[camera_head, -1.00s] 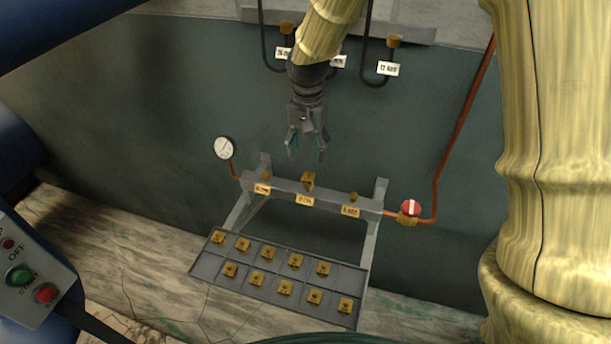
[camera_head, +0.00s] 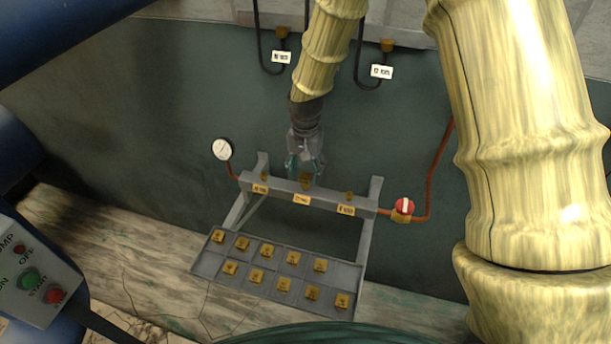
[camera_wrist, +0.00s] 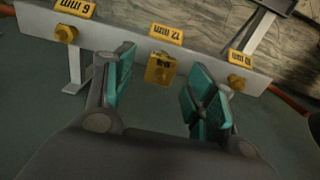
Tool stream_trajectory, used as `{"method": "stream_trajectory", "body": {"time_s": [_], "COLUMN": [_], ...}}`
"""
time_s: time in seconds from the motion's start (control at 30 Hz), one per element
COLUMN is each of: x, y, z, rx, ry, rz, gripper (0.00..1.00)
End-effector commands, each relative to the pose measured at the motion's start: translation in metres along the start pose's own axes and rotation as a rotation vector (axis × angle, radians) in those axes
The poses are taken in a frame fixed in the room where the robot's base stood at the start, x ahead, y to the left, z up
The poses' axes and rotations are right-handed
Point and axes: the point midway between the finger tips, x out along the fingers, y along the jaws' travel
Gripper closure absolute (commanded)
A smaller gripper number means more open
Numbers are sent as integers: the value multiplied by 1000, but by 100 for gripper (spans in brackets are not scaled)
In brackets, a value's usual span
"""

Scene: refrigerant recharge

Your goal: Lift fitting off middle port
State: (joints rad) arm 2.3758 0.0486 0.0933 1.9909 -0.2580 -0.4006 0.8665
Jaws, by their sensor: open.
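The manifold bar (camera_head: 328,197) is a grey beam with three labelled ports. A brass fitting (camera_head: 305,180) stands on the middle port, behind the middle label. In the wrist view the fitting (camera_wrist: 160,70) sits beside a label that reads 12 mm (camera_wrist: 166,36). My gripper (camera_head: 305,172) is at the middle port, pointing down. In the wrist view its teal finger pads (camera_wrist: 160,95) are spread wide, with the fitting between and just beyond them. They appear apart from the fitting. Smaller brass ports show at the left (camera_wrist: 67,33) and right (camera_wrist: 236,82).
A grey tray (camera_head: 211,264) with several brass fittings lies in front of the manifold. A white gauge (camera_head: 222,149) stands at the left and a red valve (camera_head: 404,205) at the right. Black hoses (camera_head: 361,62) hang on the wall behind. A control box (camera_head: 32,270) is at lower left.

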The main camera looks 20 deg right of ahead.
Motion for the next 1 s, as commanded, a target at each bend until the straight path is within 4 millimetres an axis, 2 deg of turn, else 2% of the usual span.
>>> {"method": "stream_trajectory", "body": {"time_s": [0.3,0.67,0.93,1.0], "x": [25,30,30,30], "y": [0,0,0,0], "z": [1,1,1,1], "rx": [-1,0,0,0], "ry": [-1,0,0,0], "rz": [1,0,0,0], "gripper": [45,45,94,98]}}
